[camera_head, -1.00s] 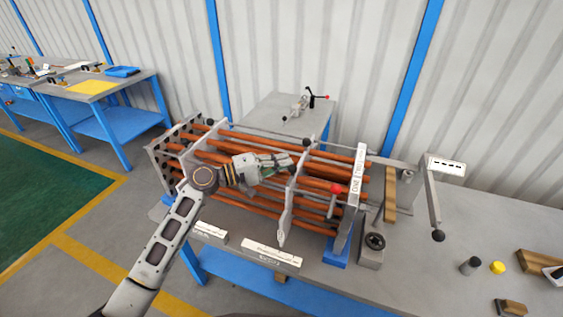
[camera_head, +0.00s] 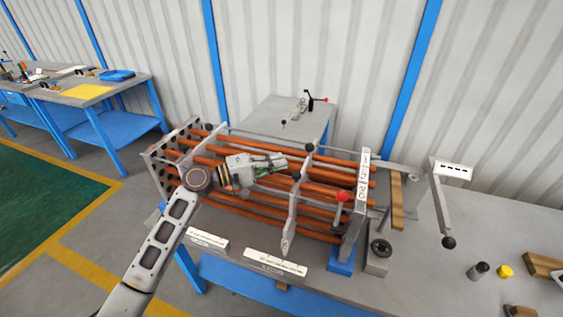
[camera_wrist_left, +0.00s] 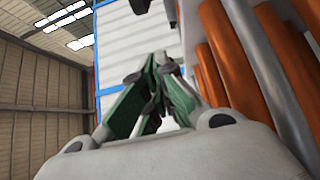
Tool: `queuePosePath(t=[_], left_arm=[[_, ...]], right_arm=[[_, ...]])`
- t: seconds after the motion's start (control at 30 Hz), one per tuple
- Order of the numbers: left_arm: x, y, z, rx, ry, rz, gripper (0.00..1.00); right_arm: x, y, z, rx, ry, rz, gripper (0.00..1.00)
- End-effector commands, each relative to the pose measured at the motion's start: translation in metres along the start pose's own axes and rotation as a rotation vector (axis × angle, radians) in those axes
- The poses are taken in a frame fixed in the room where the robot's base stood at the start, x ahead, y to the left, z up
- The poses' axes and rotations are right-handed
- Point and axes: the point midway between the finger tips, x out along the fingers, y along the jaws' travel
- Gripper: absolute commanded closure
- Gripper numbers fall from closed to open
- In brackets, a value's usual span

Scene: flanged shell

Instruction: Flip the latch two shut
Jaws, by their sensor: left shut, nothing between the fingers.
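The flanged shell rig, a bundle of orange-brown tubes (camera_head: 235,205) between grey plates, lies on the grey bench. My left gripper (camera_head: 286,161) is above the tubes, shut and empty, its tips just left of the middle plate (camera_head: 292,205). In the left wrist view its green-sided fingers (camera_wrist_left: 158,75) meet at the tips, with tubes (camera_wrist_left: 225,70) on the right. Black knobs (camera_head: 310,148) sit on top near the middle plate. A red-knobbed lever (camera_head: 342,196) stands by the right end plate. I cannot tell which of these is latch two. My right gripper is not in view.
A lever arm with a black knob (camera_head: 448,242) hangs at the right under a white label (camera_head: 453,170). White label blocks (camera_head: 275,263) line the bench front. A side table (camera_head: 290,118) with a red-tipped clamp stands behind.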

Motion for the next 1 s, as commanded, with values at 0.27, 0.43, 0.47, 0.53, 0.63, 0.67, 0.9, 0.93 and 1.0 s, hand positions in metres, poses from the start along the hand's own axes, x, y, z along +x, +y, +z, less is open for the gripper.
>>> queuePosePath(t=[0.27,0.43,0.47,0.53,0.63,0.67,0.9,0.93,1.0], left_arm=[[-0.035,-0.003,-0.001,0.000,0.002,-0.003,1.00],[-0.057,-0.002,-0.001,0.000,0.002,-0.002,1.00],[-0.060,-0.002,0.000,0.000,0.001,-0.002,1.00],[-0.066,-0.002,-0.001,-0.001,0.001,-0.001,1.00],[-0.071,-0.001,-0.001,0.000,0.001,-0.001,1.00],[-0.072,-0.001,-0.001,0.000,0.001,-0.001,1.00],[-0.074,0.000,-0.001,0.000,0.001,-0.001,1.00],[-0.074,0.000,-0.001,0.000,0.001,-0.001,1.00],[-0.074,0.000,-0.001,0.000,0.001,-0.001,1.00]], right_arm=[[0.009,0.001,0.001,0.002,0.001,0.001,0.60],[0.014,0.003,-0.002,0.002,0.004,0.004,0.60],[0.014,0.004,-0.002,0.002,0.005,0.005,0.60],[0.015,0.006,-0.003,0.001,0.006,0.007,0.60],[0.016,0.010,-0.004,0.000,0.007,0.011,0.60],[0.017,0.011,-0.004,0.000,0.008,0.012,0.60],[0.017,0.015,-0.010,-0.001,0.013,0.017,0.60],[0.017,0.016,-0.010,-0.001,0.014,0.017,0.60],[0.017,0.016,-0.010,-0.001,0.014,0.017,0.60]])
